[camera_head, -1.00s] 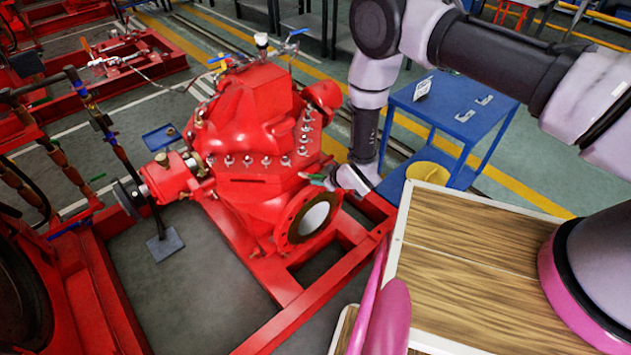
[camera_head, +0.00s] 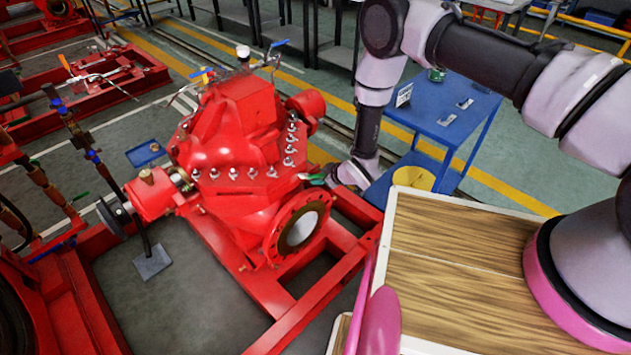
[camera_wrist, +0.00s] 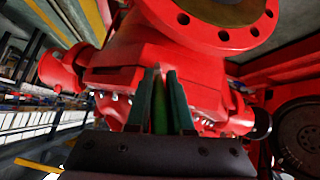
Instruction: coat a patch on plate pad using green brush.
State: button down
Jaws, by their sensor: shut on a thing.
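The green brush (camera_wrist: 159,105) is held between the two dark fingers of my gripper (camera_wrist: 166,88) in the wrist view, pointing toward the red pump. In the head view my gripper (camera_head: 325,181) is just right of the red pump casing, above its round flange, and a bit of green shows at its tip. The pump's round flange (camera_head: 275,245) has a grey centre and faces the front right. The flange also shows at the top of the wrist view (camera_wrist: 185,30). I cannot tell the plate pad apart for certain, nor whether the bristles touch anything.
A row of bolts (camera_head: 232,174) lines the casing seam. A blue trolley (camera_head: 440,130) with small items and a yellow round thing (camera_head: 413,179) stand behind my arm. A red frame (camera_head: 330,270) surrounds the pump base. Grey floor (camera_head: 200,310) is open at front left.

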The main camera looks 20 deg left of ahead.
jog(key=s+a, duration=0.5)
jog(key=s, duration=0.4)
jog(key=shift+s, duration=0.25)
dwell(0.8)
jog(key=s+d, duration=0.2)
jog(key=d, duration=0.3)
jog(key=shift+s+d, duration=0.2)
jog(key=shift+s, duration=0.15)
jog(key=d, duration=0.1)
jog(key=s+d, duration=0.1)
jog(key=shift+s+d, duration=0.2)
jog(key=shift+d, duration=0.15)
dwell(0.3)
dwell(0.6)
jog(key=w+a, duration=0.3)
jog(key=a, duration=0.3)
jog(key=shift+w+a, duration=0.3)
jog(key=shift+a, duration=0.1)
jog(key=shift+w+a+f, duration=0.1)
jog(key=shift+w+a, duration=0.2)
jog(key=shift+a, duration=0.25)
dwell(0.6)
